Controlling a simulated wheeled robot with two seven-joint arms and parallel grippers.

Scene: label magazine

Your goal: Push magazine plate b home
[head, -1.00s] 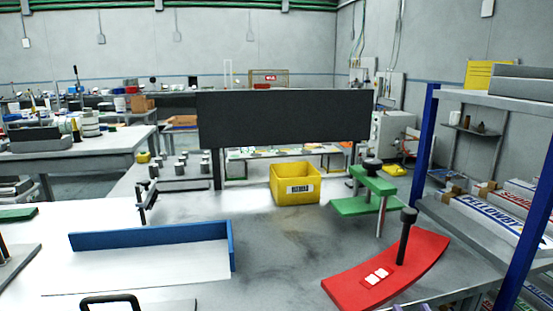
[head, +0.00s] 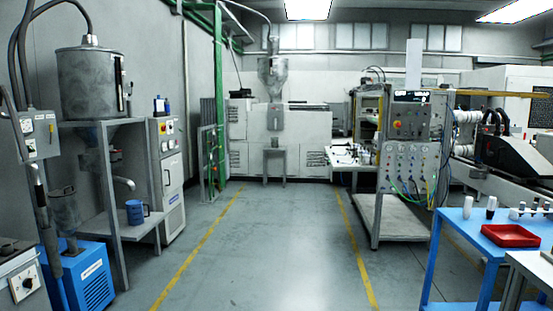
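No magazine plate can be made out in the head view now. Neither of my grippers is in view. The view looks down an open floor aisle between machines.
The grey floor aisle (head: 265,245) between two yellow lines is clear. A grey hopper stand (head: 110,185) and a blue unit (head: 88,275) stand at left. A control panel (head: 408,130) and a blue table (head: 462,235) with a red tray (head: 510,236) stand at right. A large machine (head: 280,140) closes the far end.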

